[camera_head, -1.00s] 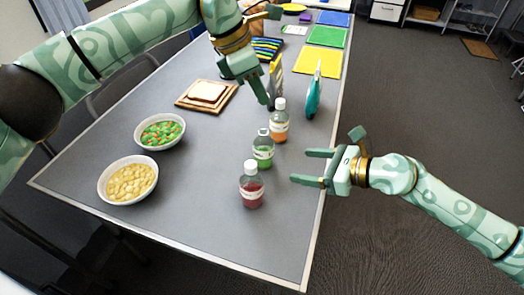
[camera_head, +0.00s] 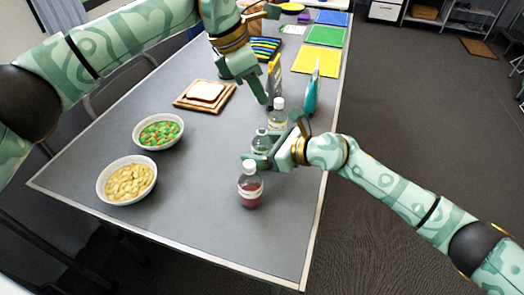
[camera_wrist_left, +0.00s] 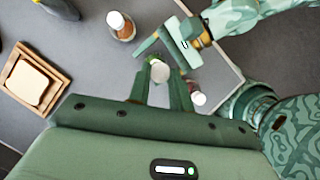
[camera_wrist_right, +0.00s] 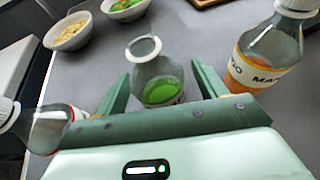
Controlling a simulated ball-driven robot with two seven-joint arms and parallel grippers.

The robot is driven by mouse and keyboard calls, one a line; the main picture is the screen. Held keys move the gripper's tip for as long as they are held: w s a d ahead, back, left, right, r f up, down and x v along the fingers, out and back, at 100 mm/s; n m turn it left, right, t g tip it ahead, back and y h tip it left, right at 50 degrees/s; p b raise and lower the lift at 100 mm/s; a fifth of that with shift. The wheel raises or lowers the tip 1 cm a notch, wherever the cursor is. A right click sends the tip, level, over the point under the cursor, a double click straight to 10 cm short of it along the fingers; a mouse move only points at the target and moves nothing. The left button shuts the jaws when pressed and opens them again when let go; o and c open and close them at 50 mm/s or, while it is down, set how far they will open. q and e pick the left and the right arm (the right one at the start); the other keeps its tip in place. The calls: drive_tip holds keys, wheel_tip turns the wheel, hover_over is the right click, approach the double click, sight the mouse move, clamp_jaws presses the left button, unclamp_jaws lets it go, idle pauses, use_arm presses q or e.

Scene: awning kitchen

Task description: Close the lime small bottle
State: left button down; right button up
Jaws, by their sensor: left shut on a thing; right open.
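The lime small bottle (camera_head: 261,143) stands upright on the table between the red and orange bottles. In the right wrist view its mouth (camera_wrist_right: 145,47) is an open ring with no cap, and green liquid shows inside. My right gripper (camera_head: 257,148) is open, with its fingers on either side of this bottle. My left gripper (camera_head: 263,99) is above and behind the bottle. In the left wrist view it is shut on a round white cap (camera_wrist_left: 160,72); the lime bottle is mostly hidden beyond it.
The red bottle (camera_head: 250,188) stands close in front of my right gripper. The orange bottle (camera_head: 277,115) stands just behind. A teal bottle (camera_head: 311,95) is at the right edge. Two bowls (camera_head: 127,200) and a bread board (camera_head: 181,100) sit to the left.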

drive_tip(key=c, duration=1.5)
use_arm(q)
hover_over(265, 130)
drive_tip(key=a, duration=0.2)
drive_tip(key=shift+w+d+f, duration=0.1)
drive_tip(key=shift+w+f, duration=0.05)
drive_tip(key=shift+f, duration=1.1)
drive_tip(key=shift+w+d+f, duration=0.1)
drive_tip(key=shift+w+f, duration=0.05)
drive_tip(key=shift+f, duration=1.05)
drive_tip(key=shift+f, duration=0.9)
drive_tip(key=shift+f, duration=0.55)
use_arm(e)
clamp_jaws()
